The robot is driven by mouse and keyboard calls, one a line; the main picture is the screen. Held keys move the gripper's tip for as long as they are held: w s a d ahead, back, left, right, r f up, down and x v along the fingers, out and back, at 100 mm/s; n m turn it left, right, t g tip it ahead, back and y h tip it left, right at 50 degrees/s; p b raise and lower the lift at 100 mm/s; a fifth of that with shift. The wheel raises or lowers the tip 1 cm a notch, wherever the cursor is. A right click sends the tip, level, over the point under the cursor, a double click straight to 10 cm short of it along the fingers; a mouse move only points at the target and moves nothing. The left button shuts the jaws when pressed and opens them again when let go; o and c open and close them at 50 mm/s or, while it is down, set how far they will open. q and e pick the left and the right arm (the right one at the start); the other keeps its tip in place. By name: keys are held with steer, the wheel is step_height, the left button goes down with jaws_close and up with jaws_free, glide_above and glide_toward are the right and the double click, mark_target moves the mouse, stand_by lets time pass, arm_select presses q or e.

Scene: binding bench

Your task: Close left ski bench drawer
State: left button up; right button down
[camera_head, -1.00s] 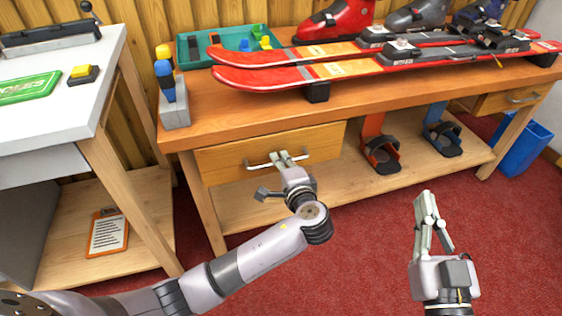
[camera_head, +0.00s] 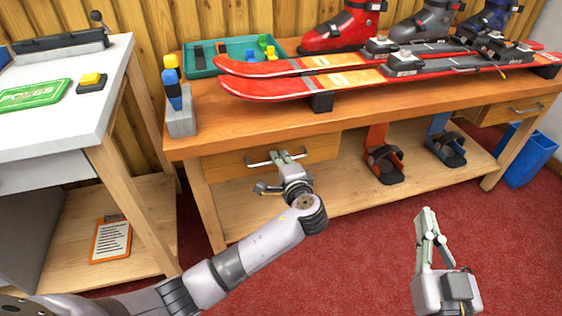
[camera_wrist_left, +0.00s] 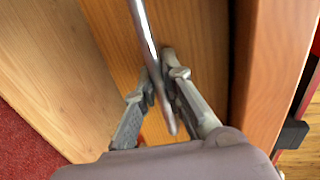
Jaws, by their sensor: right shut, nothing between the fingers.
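The left drawer (camera_head: 225,165) of the wooden ski bench (camera_head: 230,121) has a plain wood front and a silver bar handle (camera_head: 262,162). Its front sits close under the bench top; I cannot tell if it is fully flush. My left gripper (camera_head: 287,155) is at the handle. In the left wrist view, its fingers (camera_wrist_left: 160,85) lie on either side of the handle bar (camera_wrist_left: 146,30) and look shut on it. My right gripper (camera_head: 427,212) is shut and empty, over the red carpet, apart from the bench.
Red skis (camera_head: 270,87), boots (camera_head: 337,30) and a green tray (camera_head: 200,70) stand on the bench. Bindings (camera_head: 384,163) rest on the lower shelf. A white-topped table (camera_head: 70,110) is at the left, a blue bin (camera_head: 527,155) at the right. Carpet in front is clear.

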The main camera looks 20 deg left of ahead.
arm_select(q)
steer(key=shift+o, duration=0.9)
steer(key=shift+w+a, duration=0.1)
steer(key=shift+w, duration=0.05)
steer(key=shift+s+d+r, duration=0.1)
steer(key=shift+s+d, duration=0.25)
steer(key=shift+s, duration=0.05)
steer(key=v, duration=1.1)
steer(key=shift+s, duration=0.1)
